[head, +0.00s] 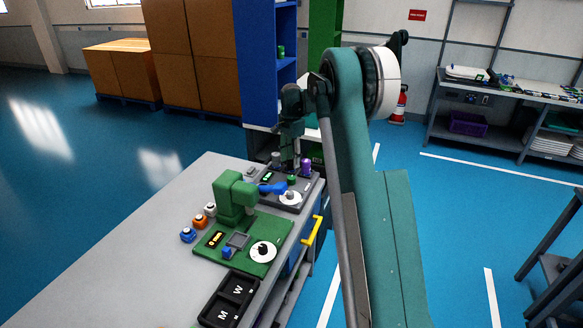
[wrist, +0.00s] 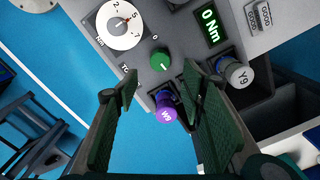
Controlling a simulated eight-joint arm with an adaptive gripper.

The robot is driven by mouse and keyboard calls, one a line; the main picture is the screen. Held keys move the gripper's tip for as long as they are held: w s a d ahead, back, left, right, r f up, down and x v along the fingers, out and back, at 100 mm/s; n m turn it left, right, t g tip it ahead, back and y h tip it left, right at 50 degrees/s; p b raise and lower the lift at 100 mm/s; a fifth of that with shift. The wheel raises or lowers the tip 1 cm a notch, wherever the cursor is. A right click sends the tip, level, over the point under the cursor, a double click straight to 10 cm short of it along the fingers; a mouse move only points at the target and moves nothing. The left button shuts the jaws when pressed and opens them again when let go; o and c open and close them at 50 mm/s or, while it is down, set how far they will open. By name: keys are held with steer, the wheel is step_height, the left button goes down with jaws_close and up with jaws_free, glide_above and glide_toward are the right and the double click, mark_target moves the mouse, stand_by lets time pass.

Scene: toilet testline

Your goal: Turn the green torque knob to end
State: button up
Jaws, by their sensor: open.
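The green torque knob (wrist: 160,60) sits on a grey panel (wrist: 186,53), beside a white numbered dial (wrist: 120,25) and a display (wrist: 212,26) reading 0 Nm. A small light mark shows on the knob's lower right. In the head view the knob (head: 291,180) is small, on the dark panel at the table's far end. My gripper (wrist: 160,88) is open and empty, its two green fingers spread above the panel's edge. The knob shows beyond the fingertips, apart from them. In the head view my gripper (head: 292,150) is above the panel, its fingers hard to make out.
A purple W9 piece (wrist: 166,108) shows between my fingers, and a grey Y9 piece (wrist: 238,74) stands right of them. In the head view a green station (head: 225,247) with a raised block and dial stands nearer on the table, with a yellow handle (head: 312,230) at its side.

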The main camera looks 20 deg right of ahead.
steer(key=shift+r, duration=1.15)
steer(key=s+a+r+n+t, duration=0.1)
steer(key=s+a+r+n, duration=0.1)
steer(key=s+a+r, duration=0.5)
steer(key=s+a+r+n+t, duration=0.1)
steer(key=s+a+r+n, duration=0.15)
steer(key=s+r, duration=0.55)
steer(key=s+a+r+n+t, duration=0.1)
steer(key=s+a+r+n, duration=0.25)
steer(key=s, duration=0.75)
steer(key=s+a+f+n+t, duration=0.1)
steer(key=s+a+f+n, duration=0.1)
steer(key=s, duration=0.8)
steer(key=s+a+f+n+t, duration=0.1)
steer(key=s+a+f+n, duration=0.1)
steer(key=s, duration=0.8)
steer(key=s+a+f+n+t, duration=0.2)
steer(key=s+a+n, duration=0.1)
steer(key=s, duration=0.8)
steer(key=shift+a+n, duration=0.3)
steer(key=shift+a, duration=0.5)
